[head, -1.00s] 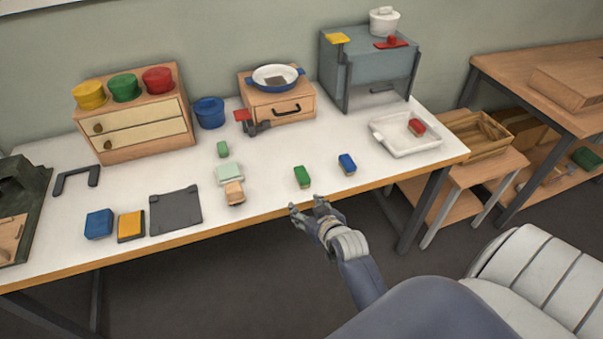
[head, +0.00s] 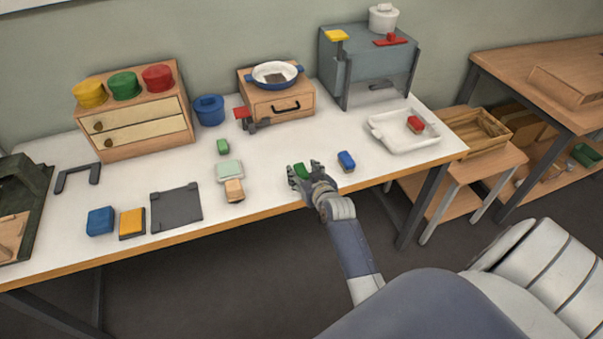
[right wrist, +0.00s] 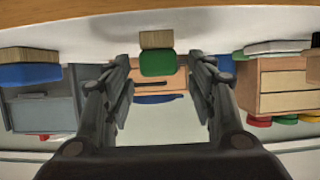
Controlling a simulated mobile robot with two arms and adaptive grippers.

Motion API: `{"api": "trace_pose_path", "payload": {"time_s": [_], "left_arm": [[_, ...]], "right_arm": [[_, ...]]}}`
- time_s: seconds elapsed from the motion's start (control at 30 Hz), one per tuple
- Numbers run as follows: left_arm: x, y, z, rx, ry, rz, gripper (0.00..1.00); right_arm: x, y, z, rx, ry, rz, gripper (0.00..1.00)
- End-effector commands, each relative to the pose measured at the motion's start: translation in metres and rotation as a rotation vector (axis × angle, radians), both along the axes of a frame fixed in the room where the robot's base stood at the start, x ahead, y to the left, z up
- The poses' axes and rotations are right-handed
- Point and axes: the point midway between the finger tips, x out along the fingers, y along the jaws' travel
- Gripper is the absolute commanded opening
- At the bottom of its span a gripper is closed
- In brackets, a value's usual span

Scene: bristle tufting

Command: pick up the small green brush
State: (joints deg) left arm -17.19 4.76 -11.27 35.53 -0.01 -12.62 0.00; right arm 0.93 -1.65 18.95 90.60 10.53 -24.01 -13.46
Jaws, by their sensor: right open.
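The small green brush (head: 301,172) lies on the white table near its front edge, partly hidden by my right gripper in the head view. In the right wrist view the green brush (right wrist: 158,63) shows its green back and tan bristle block. My right gripper (head: 303,168) is open, with its fingers on either side of the brush in the head view. In the right wrist view the gripper (right wrist: 160,75) frames the brush between its fingertips, and I see no finger clearly touching it. My left gripper is not in view.
A blue brush (head: 346,161) lies just right of my right gripper. A pale green block (head: 230,170) and a wooden piece (head: 234,190) lie to its left. Another small green block (head: 223,147) is farther back. A white tray (head: 378,128) holds a red brush (head: 415,124).

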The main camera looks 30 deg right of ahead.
Motion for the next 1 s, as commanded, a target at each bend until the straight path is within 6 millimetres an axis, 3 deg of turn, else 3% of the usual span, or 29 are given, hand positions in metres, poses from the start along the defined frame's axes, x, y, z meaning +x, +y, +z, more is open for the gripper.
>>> {"api": "trace_pose_path", "payload": {"time_s": [0.2, 0.47, 0.7, 1.0], "left_arm": [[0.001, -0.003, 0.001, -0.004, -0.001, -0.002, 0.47], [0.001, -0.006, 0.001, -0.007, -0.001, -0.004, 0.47], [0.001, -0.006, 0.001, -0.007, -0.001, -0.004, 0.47], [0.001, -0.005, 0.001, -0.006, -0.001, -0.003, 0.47]], "right_arm": [[0.018, -0.005, -0.008, 0.001, 0.0, 0.0, 0.52], [0.02, -0.005, -0.009, 0.0, 0.001, 0.0, 0.52], [0.02, -0.005, -0.009, 0.0, 0.001, 0.0, 0.06], [0.02, -0.005, -0.009, 0.0, 0.0, 0.0, 0.06]]}}
